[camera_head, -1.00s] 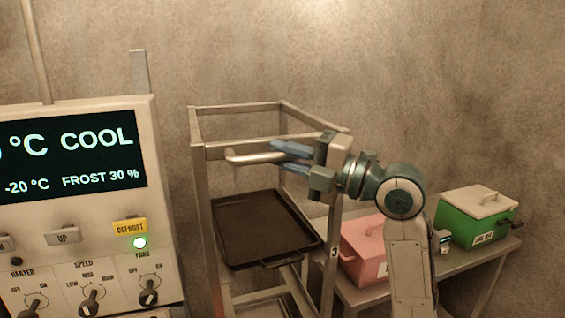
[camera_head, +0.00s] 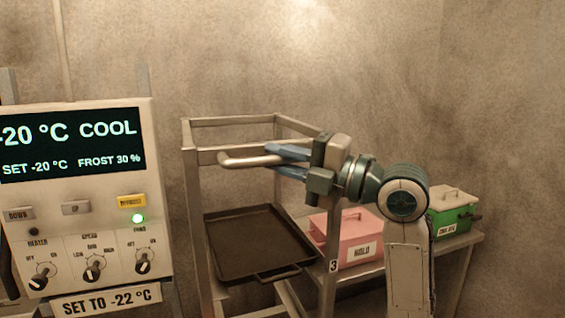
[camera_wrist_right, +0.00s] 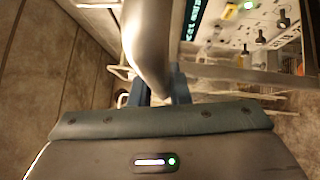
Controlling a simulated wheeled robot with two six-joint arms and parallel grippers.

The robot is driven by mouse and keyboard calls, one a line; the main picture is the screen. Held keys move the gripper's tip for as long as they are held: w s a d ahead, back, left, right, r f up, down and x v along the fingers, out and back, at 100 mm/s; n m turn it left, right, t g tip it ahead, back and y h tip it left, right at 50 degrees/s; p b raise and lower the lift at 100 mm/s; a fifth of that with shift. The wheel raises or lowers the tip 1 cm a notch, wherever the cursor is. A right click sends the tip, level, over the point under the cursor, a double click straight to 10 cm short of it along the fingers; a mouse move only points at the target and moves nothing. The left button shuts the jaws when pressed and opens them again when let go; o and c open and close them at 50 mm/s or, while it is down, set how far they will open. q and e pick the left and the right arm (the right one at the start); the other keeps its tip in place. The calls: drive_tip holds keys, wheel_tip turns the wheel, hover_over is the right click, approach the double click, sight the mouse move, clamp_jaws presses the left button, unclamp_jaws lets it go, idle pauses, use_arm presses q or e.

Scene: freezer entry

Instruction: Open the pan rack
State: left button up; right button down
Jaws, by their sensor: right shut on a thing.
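The pan rack (camera_head: 193,215) is an open metal frame in the middle of the head view, with a dark pan (camera_head: 255,243) on a lower level. A rounded metal handle bar (camera_head: 236,161) runs along its upper front. My right gripper (camera_head: 277,159) has its blue fingers shut on the handle bar from the right. In the right wrist view the bar (camera_wrist_right: 146,40) passes between the fingers and hides part of them. My left gripper is not in view.
A control panel (camera_head: 150,190) with a lit display reading COOL stands at the left. At the right, a pink box (camera_head: 357,235) and a green box (camera_head: 447,215) sit on a low metal table (camera_head: 460,243). Walls close in the back.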

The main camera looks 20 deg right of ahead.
idle(0.3)
drive_tip(key=c, duration=1.4)
unclamp_jaws()
drive_tip(key=shift+o, duration=0.2)
drive_tip(key=shift+s+d+f+b, duration=0.2)
drive_tip(key=shift+s+d+b, duration=0.2)
drive_tip(key=shift+d, duration=0.05)
drive_tip(key=b+v, duration=0.5)
drive_tip(key=v, duration=0.4)
drive_tip(key=shift+s+d, duration=0.15)
drive_tip(key=shift+d, duration=0.05)
drive_tip(key=shift+r, duration=0.1)
